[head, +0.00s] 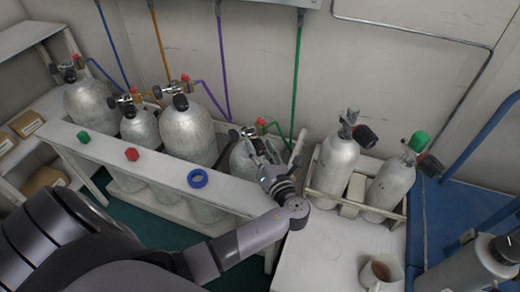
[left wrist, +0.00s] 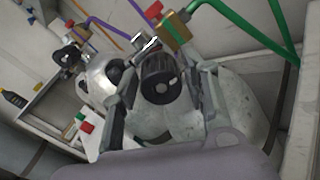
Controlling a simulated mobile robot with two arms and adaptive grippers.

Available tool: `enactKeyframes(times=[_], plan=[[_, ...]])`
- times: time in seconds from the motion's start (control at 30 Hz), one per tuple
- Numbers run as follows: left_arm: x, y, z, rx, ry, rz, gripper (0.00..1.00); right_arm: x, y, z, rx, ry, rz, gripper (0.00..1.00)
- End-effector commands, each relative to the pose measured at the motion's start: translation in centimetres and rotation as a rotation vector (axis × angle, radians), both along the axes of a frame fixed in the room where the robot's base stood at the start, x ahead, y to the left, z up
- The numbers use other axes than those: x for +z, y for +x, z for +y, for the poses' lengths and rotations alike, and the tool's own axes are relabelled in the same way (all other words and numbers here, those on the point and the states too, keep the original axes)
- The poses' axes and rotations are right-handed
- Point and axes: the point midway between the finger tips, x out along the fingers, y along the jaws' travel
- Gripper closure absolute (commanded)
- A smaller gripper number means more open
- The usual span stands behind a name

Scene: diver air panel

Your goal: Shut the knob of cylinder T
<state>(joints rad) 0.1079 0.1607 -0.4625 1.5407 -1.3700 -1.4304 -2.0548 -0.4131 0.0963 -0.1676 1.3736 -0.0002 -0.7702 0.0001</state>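A grey cylinder (head: 240,162) stands at the right end of the long rack, by the green hose, mostly hidden behind my left gripper (head: 265,155). I cannot read a letter on any cylinder, so I cannot tell which is T. In the left wrist view this cylinder (left wrist: 238,100) fills the middle, with its black knob (left wrist: 160,82) facing me. My left gripper (left wrist: 168,88) is open, one finger on each side of the knob, with a gap seen at least on the right. A brass fitting (left wrist: 175,30) joins its valve to the green hose. My right gripper does not show.
Several other cylinders (head: 188,135) stand left in the rack, whose front rail (head: 160,170) carries green, red and blue pieces. Two cylinders (head: 338,165) stand in a small rack to the right. A mug (head: 380,272) sits on the white surface in front.

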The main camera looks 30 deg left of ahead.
Motion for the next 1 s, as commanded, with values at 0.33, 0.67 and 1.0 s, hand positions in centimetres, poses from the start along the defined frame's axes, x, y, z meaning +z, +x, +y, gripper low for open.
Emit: enactKeyframes(times=[0.33, 0.67, 1.0], plan=[[0.0, 0.0, 0.0, 0.002, -0.002, 0.0, 0.46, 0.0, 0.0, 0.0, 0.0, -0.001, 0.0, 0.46], [-0.1, -1.5, -2.3, -0.001, -0.005, 0.001, 0.46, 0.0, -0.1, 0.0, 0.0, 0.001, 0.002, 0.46], [0.0, -5.4, -8.1, 0.0, -0.004, 0.002, 0.46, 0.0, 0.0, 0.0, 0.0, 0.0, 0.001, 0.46]])
